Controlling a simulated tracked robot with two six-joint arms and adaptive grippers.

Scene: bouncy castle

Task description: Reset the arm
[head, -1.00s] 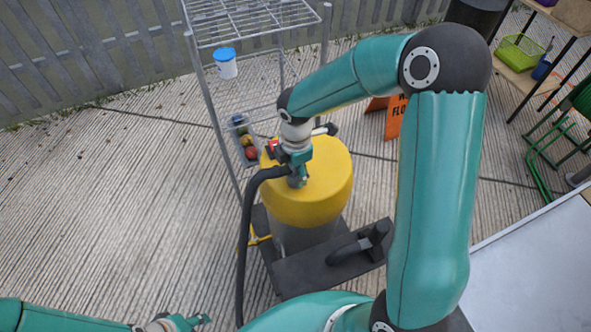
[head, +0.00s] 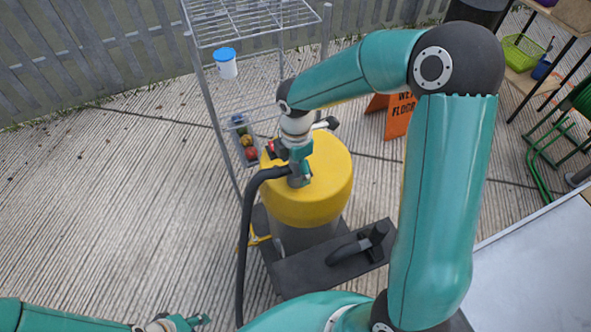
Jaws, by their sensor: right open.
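My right arm reaches across the head view from the lower right. My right gripper (head: 300,178) points down over the yellow lid of a vacuum cleaner (head: 328,190), near the black hose. The gripper is open; the picture does not show clearly whether it touches the lid or the hose. My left gripper (head: 190,322) is at the bottom edge of the view, left of the vacuum cleaner and partly cut off. Its fingers are too small and cropped to read.
A wire rack (head: 250,22) stands behind the vacuum, with a blue-lidded tub (head: 226,64) and a tray of fruit (head: 244,140). An orange wet floor sign (head: 397,117) is behind my arm. A white table (head: 540,270) is at the lower right. Open paving lies left.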

